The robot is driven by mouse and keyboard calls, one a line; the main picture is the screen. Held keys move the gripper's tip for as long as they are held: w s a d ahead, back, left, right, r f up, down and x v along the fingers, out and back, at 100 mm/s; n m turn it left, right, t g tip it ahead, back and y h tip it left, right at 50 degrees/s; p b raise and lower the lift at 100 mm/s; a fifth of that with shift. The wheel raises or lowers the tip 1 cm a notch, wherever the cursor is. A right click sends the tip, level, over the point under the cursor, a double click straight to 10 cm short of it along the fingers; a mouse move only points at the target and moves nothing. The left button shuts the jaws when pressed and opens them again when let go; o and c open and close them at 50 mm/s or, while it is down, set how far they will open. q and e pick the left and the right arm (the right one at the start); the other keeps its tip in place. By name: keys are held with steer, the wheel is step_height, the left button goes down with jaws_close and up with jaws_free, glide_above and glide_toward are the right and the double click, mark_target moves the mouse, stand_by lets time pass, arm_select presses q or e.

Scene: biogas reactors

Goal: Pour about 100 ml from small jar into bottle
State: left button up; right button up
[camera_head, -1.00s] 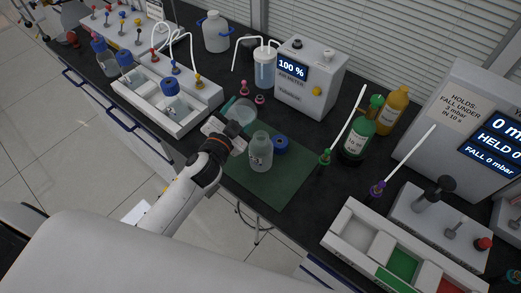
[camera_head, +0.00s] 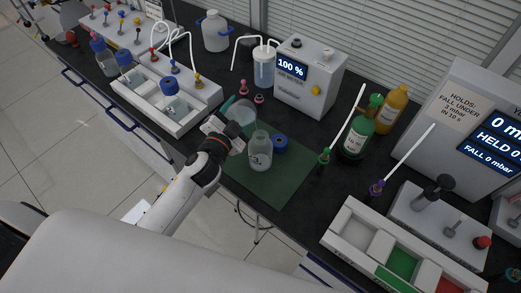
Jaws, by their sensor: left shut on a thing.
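My left gripper (camera_head: 232,130) reaches in from the lower left and is shut on the small jar (camera_head: 238,110), a clear vessel held tilted above the mat's far left part. The gripper hides part of the jar, and I cannot tell its liquid level. The bottle (camera_head: 260,153) is clear, with a pale label, and stands upright and uncapped on the green mat (camera_head: 272,186), just right of and nearer than the jar. I see no stream between jar and bottle. A blue cap (camera_head: 280,144) lies beside the bottle. My right gripper is not in view.
A gas meter (camera_head: 310,80) reading 100 % stands behind the mat. A white bath (camera_head: 168,95) with bottles is at left. Green (camera_head: 358,130) and yellow (camera_head: 391,108) bottles stand at right. A compartment tray (camera_head: 340,243) is at front right. The mat's front is clear.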

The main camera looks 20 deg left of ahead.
arm_select(q)
steer(key=shift+m, duration=0.4)
steer(key=shift+m, duration=0.3)
steer(key=shift+r, duration=0.15)
steer(key=shift+m, duration=0.4)
steer(key=shift+r+m+p, duration=0.15)
steer(key=shift+m+p, duration=0.25)
stand_by(0.9)
steer(key=shift+r+m+p, duration=0.3)
steer(key=shift+m+p, duration=0.2)
steer(key=shift+m, duration=0.4)
stand_by(2.9)
steer(key=shift+f, duration=0.2)
